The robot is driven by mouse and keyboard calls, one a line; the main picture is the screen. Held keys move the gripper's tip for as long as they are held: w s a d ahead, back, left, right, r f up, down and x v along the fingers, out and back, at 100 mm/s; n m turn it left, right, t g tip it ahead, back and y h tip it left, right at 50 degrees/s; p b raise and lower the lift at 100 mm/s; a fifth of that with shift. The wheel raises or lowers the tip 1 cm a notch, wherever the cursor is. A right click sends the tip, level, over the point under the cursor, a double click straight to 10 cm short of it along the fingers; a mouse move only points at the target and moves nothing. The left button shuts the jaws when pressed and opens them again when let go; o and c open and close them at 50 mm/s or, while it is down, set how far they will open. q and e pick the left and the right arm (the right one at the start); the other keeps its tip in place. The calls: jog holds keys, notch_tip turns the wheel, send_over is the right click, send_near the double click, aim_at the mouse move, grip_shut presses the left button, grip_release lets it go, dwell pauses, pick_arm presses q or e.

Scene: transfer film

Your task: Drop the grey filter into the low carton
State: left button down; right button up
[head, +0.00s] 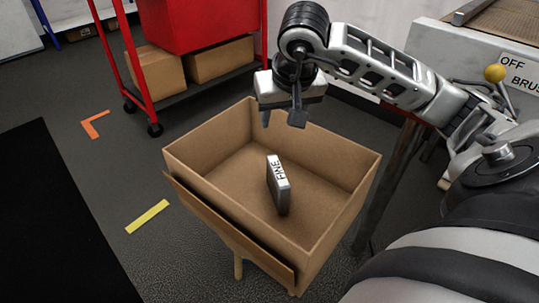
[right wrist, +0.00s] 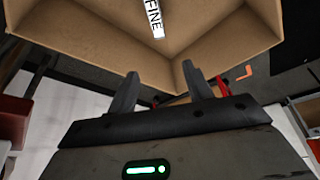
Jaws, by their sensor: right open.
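The low carton (head: 344,181) is an open brown box in the middle of the head view. The grey filter (head: 278,187), with a white edge label reading "FINE", stands upright inside it on the carton floor. My right gripper (head: 283,120) is above the carton's far side, open and empty, apart from the filter. In the right wrist view its two fingers (right wrist: 160,90) are spread, with the carton (right wrist: 90,37) beyond them. The labelled edge of the filter (right wrist: 155,18) shows at the top there. My left gripper is not in view.
A red cart (head: 129,65) with cardboard boxes (head: 220,60) on its lower shelf stands behind the carton. A bench with a yellow-knobbed lever (head: 495,73) is at the right. A black mat (head: 55,220) and yellow floor tape (head: 147,216) lie at the left.

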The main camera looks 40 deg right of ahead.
pick_arm(q)
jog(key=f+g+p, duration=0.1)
jog(key=p, duration=0.1)
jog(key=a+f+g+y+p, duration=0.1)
jog(key=p, duration=0.1)
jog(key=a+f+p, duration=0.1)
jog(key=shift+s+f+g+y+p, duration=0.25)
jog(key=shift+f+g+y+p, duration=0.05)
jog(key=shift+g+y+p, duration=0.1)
pick_arm(e)
jog(key=v, duration=1.5)
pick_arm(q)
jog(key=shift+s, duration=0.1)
pick_arm(e)
jog(key=shift+s+a+r, duration=0.1)
